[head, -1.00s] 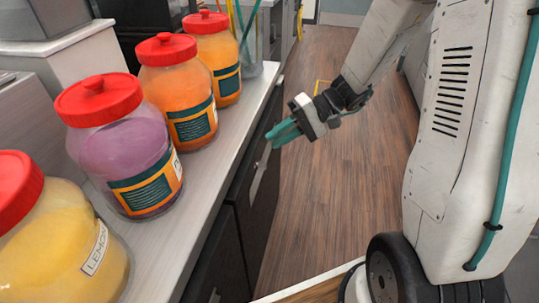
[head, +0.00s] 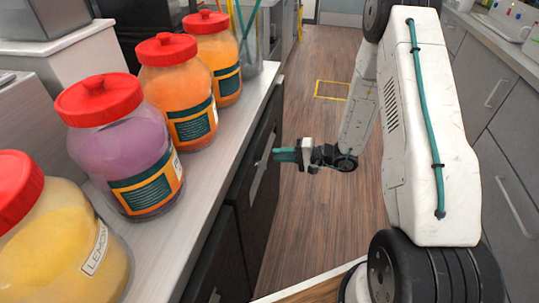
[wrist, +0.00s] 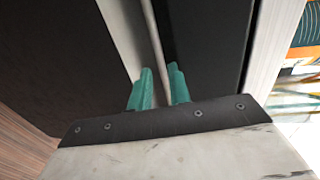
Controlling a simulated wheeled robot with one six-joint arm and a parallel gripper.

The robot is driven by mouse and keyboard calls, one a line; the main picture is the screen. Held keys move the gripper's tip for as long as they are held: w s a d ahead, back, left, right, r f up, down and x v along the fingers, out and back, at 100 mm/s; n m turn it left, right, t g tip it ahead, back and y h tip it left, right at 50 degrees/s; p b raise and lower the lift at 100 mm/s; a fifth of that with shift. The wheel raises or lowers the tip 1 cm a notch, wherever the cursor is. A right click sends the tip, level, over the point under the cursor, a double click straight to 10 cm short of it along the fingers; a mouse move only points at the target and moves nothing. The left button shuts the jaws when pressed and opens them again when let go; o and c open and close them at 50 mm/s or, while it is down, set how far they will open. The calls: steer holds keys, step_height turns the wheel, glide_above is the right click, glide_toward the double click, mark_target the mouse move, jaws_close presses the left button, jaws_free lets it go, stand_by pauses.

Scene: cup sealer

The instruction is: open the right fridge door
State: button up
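The fridge doors are dark panels under the counter on the left. The farther one, the right door as faced from the aisle (head: 253,195), appears closed, with a pale upright handle (head: 261,168). My gripper (head: 286,155) has teal fingers and is at the counter front, close to this handle. In the wrist view my gripper (wrist: 161,88) is open, its fingers a little apart. A pale strip, apparently the handle (wrist: 157,35), runs down into the gap between them. I cannot tell whether the fingers touch it.
The counter (head: 178,215) holds several red-lidded jars, such as the purple one (head: 120,155). The nearer dark door (head: 218,262) is below. The wooden floor (head: 318,215) of the aisle is clear. Grey cabinets (head: 505,170) stand on the right.

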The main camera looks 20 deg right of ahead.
steer(key=shift+x, duration=2.1)
jaws_close()
